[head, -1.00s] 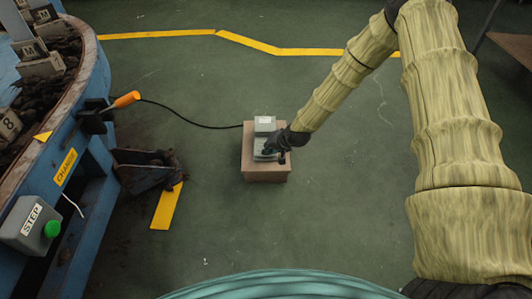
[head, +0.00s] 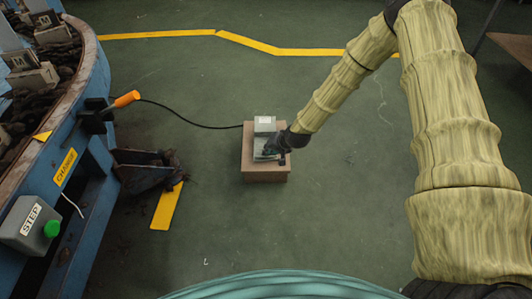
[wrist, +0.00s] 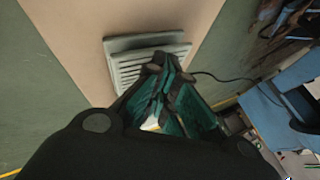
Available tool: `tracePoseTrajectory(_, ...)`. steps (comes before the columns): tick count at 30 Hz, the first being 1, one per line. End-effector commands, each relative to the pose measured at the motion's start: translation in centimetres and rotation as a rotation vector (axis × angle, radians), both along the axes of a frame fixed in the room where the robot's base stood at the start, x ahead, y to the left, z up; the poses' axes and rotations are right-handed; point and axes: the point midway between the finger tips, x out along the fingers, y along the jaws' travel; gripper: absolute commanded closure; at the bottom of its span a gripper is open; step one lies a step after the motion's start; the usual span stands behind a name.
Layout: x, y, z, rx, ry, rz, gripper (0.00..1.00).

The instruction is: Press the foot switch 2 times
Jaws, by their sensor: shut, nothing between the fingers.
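The foot switch (head: 264,125) is a grey unit with a white label on its back part. It sits on a brown box (head: 266,176) on the floor. In the wrist view its ribbed pedal (wrist: 138,66) shows beyond my fingertips. My gripper (head: 271,149) is over the pedal, with its fingers closed together and empty. In the wrist view the closed fingertips (wrist: 165,68) overlap the near right part of the pedal. I cannot tell whether they touch it, and part of the pedal is hidden behind them.
A black cable (head: 190,121) runs left from the switch towards an orange-handled lever (head: 126,99) on the blue machine (head: 88,150). A STEP box with a green button (head: 52,229) is on that machine. The green floor around the brown box is mostly clear.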

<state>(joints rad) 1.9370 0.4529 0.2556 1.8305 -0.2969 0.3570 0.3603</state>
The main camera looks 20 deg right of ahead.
Motion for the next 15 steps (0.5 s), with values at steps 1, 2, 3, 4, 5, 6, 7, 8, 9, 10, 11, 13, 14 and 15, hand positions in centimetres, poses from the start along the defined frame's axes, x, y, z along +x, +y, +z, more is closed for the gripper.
tracePoseTrajectory(1,0.0,0.0,0.0,0.000,0.000,0.000,1.00)
tracePoseTrajectory(2,0.0,0.0,0.0,0.000,0.000,0.000,1.00)
tracePoseTrajectory(3,0.0,0.0,0.0,0.000,0.000,0.000,1.00)
tracePoseTrajectory(4,0.0,0.0,0.0,0.000,0.000,0.000,1.00)
tracePoseTrajectory(5,0.0,0.0,0.0,0.000,0.000,0.000,1.00)
tracePoseTrajectory(6,0.0,0.0,0.1,0.000,0.000,0.000,1.00)
tracePoseTrajectory(7,0.0,0.0,0.2,0.000,0.000,0.000,1.00)
tracePoseTrajectory(8,0.0,0.0,0.3,0.000,0.000,0.000,1.00)
tracePoseTrajectory(9,0.1,0.0,0.5,0.000,0.000,0.000,1.00)
tracePoseTrajectory(10,0.1,0.0,0.6,0.000,0.000,0.000,1.00)
tracePoseTrajectory(11,0.1,-0.1,0.8,0.000,0.000,0.000,1.00)
tracePoseTrajectory(13,0.2,-0.1,1.1,0.000,0.000,0.000,1.00)
tracePoseTrajectory(14,0.2,-0.1,1.2,0.000,0.000,0.000,1.00)
tracePoseTrajectory(15,0.2,-0.1,1.4,0.000,0.000,0.000,1.00)
